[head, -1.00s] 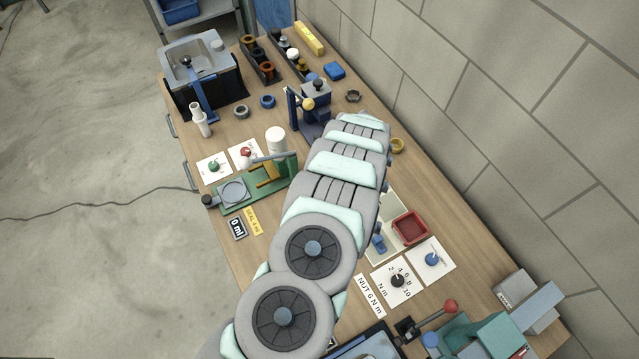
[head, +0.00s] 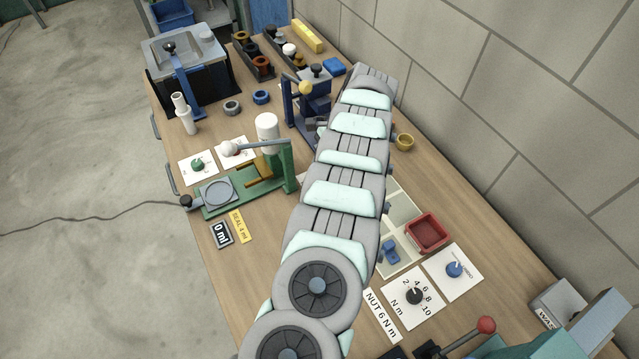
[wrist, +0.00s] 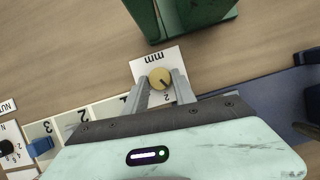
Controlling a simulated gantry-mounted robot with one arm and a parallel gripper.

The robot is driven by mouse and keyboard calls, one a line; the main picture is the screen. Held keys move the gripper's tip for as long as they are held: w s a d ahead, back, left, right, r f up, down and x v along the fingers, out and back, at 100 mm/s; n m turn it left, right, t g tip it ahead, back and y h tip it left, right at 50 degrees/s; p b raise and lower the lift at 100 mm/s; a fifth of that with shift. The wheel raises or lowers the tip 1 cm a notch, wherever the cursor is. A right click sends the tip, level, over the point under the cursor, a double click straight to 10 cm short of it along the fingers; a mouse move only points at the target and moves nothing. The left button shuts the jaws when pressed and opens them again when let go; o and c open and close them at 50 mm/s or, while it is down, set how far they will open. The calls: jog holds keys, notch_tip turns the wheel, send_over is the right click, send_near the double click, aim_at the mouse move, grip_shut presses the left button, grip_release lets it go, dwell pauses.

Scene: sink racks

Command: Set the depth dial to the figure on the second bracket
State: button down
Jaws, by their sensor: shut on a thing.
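In the wrist view, the depth dial (wrist: 160,77) is a round tan knob with a dark pointer line, on a white card (wrist: 145,68) marked "mm". A figure 2 shows at the card's lower edge; other figures are hidden. The two fingers of my gripper (wrist: 160,84) are shut on the knob, one on each side. The pointer slants down and right. In the head view my arm hides the gripper and dial. I cannot make out a bracket with a figure; a pale tray (wrist: 105,112) with sections marked 1, 2 and 3 shows at lower left.
A green fixture (wrist: 185,18) stands just beyond the card, also in the head view (head: 245,185). A blue fixture (head: 310,100) stands farther back. A blue block (head: 390,250) and red bin (head: 428,232) lie right of my arm, near dial cards (head: 415,297). A wall bounds the right.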

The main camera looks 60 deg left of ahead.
jog(key=shift+a+f+n+b, duration=0.25)
jog(key=shift+n+b, duration=0.55)
jog(key=shift+b, duration=1.35)
jog(key=shift+d+h, duration=0.15)
jog(key=shift+h, duration=0.15)
jog(key=shift+r+b, duration=0.25)
jog(key=shift+b, duration=0.25)
jog(key=c, duration=1)
grip_release()
